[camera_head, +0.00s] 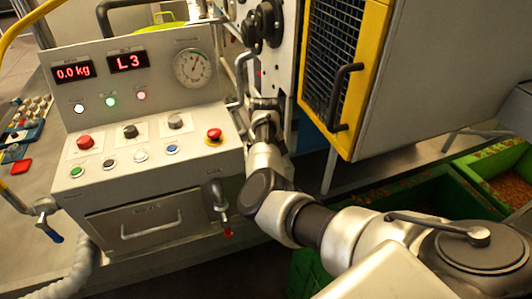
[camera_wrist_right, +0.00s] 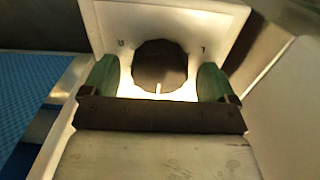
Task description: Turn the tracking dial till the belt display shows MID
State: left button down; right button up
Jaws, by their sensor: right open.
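The display (camera_head: 128,61) on the control panel, which I take to be the belt display, reads L3 in red; the small label above it is hard to read. In the right wrist view, a dark round dial (camera_wrist_right: 160,62) with a white pointer line at its lower edge sits on a pale plate with small unclear marks. My right gripper (camera_wrist_right: 158,80) is open, with one green finger on each side of the dial; I cannot tell whether they touch it. In the head view my right arm reaches to the panel's right side, and its wrist hides the dial. My left gripper is not in view.
A weight display (camera_head: 73,72) reads 0.0 kg, and a round gauge (camera_head: 193,68) is to the right. Several buttons and knobs, including a red knob (camera_head: 214,135), cover the sloped panel (camera_head: 110,170). A yellow-framed guard door (camera_head: 345,75) stands close right of my arm, above green crates (camera_head: 478,200).

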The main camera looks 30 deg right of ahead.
jog(key=c, duration=0.9)
jog(key=shift+m, duration=0.3)
jog(key=m+p, duration=0.2)
jog(key=m, duration=0.1)
jog(key=shift+r, duration=0.1)
jog(key=m+p, duration=0.1)
jog(key=m, duration=0.4)
jog(key=shift+m, duration=0.4)
jog(key=o, duration=0.9)
